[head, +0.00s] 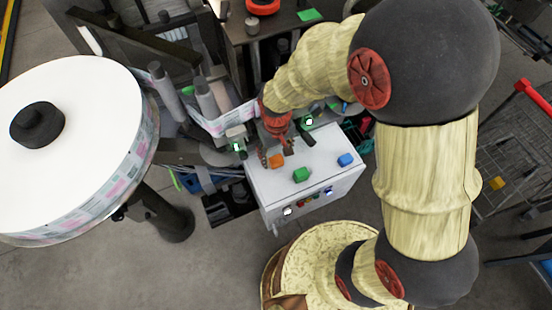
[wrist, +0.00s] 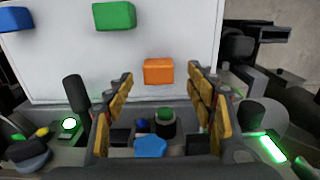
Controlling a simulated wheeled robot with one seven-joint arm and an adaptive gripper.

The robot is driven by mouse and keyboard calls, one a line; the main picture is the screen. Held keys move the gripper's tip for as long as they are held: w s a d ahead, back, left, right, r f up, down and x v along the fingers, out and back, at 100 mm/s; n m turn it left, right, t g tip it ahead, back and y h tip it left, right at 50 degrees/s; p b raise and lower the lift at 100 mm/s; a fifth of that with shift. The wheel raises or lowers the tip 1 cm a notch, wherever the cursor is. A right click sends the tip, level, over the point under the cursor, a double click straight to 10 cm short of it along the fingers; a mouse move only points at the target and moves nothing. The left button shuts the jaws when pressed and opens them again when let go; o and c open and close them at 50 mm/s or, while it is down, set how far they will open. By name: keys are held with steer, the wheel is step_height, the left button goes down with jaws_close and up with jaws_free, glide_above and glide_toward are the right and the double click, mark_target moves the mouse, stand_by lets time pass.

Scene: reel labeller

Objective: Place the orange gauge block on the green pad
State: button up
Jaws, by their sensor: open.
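The orange gauge block (head: 277,160) lies on the white top of a cabinet (head: 262,188), near its left side in the head view. It also shows in the wrist view (wrist: 158,71), centred between my fingertips with a gap on both sides. My gripper (head: 276,150) is open and empty, pointing down close to the orange block. I cannot tell whether the tips are level with it. A flat green patch (head: 310,15), which looks like the green pad, lies at the top of the head view, on a brown table.
A green block (head: 301,174) and a blue block (head: 345,159) lie on the same white top, right of the orange one. A large white reel (head: 90,110) stands at the left. Labeller posts and machinery crowd the area behind the cabinet. A cart (head: 510,145) stands at the right.

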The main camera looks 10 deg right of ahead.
mark_target(277, 161)
steer(key=f, duration=0.5)
steer(key=shift+s+d, duration=0.15)
steer(key=shift+s, duration=0.1)
steer(key=shift+r, duration=0.1)
steer(key=shift+c, duration=0.2)
steer(key=c, duration=1.3)
